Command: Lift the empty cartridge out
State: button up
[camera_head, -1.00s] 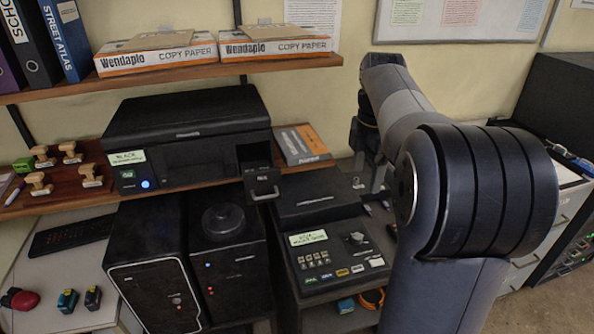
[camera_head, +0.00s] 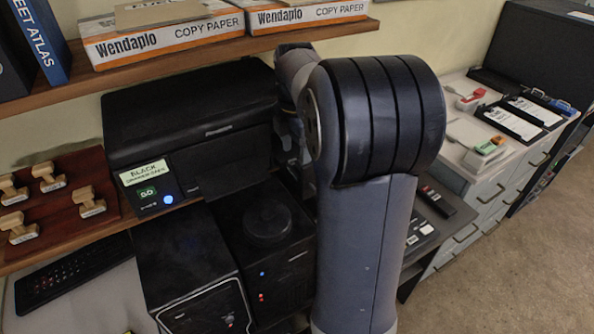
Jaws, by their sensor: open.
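The black printer (camera_head: 190,130) stands on the wooden shelf at the left of centre. The printer's right end, where the cartridge bay is, lies behind my arm. The empty cartridge cannot be seen now. My gripper is hidden too; only my grey arm with its black ribbed joint shows, reaching to the printer's right end.
Two black units (camera_head: 268,222) stand below the printer. Wooden stamps on a tray (camera_head: 98,165) and a keyboard (camera_head: 72,270) are at left. Copy paper boxes (camera_head: 165,42) sit on the upper shelf (camera_head: 225,52). A cabinet (camera_head: 500,180) with clipboards is at right. Open floor (camera_head: 530,240) lies front right.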

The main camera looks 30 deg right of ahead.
aim_at(296, 161)
jog(key=shift+s+f, duration=0.1)
jog(key=shift+f, duration=1.9)
jog(key=shift+c, duration=0.5)
jog(key=c, duration=0.7)
jog(key=shift+o, duration=0.2)
jog(key=shift+r, duration=0.1)
